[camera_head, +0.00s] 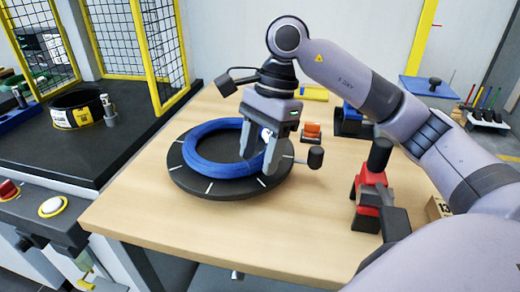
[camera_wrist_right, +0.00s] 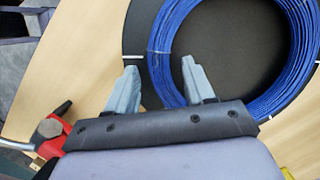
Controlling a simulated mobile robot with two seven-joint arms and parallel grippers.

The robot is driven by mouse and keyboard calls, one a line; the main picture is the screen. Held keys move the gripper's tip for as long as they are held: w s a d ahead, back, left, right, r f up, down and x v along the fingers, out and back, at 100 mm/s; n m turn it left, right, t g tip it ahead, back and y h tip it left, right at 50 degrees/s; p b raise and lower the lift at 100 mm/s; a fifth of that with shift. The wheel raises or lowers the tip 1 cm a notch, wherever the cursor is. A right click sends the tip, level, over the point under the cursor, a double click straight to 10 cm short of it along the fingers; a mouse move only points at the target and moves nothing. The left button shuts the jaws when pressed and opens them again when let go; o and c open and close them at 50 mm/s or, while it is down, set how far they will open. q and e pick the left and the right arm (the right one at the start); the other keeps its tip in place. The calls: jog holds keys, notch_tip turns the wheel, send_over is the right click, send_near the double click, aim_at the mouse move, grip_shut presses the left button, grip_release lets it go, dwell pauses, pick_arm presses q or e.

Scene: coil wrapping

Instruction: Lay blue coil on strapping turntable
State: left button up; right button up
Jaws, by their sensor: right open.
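The blue coil (camera_head: 207,165) lies flat on the black round strapping turntable (camera_head: 180,181) on the wooden table. It sits a little left of the turntable's middle in the head view. My right gripper (camera_head: 257,165) is open, pointing down at the coil's right side, with one finger on each side of the coil's band. In the right wrist view, the open fingers (camera_wrist_right: 158,85) straddle the edge of the blue coil (camera_wrist_right: 170,30), over the dark turntable (camera_wrist_right: 232,45). Whether the fingers touch the coil cannot be told. My left gripper is not in view.
A red and black tool (camera_head: 370,190) stands at the table's right. A small orange item (camera_head: 312,131) and a blue and black item (camera_head: 350,122) lie behind the turntable. A yellow fenced station with a black ring (camera_head: 78,110) stands at left. The table's front is clear.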

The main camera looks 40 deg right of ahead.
jog(key=p+v, duration=0.3)
jog(key=v, duration=0.9)
jog(key=shift+a, duration=0.1)
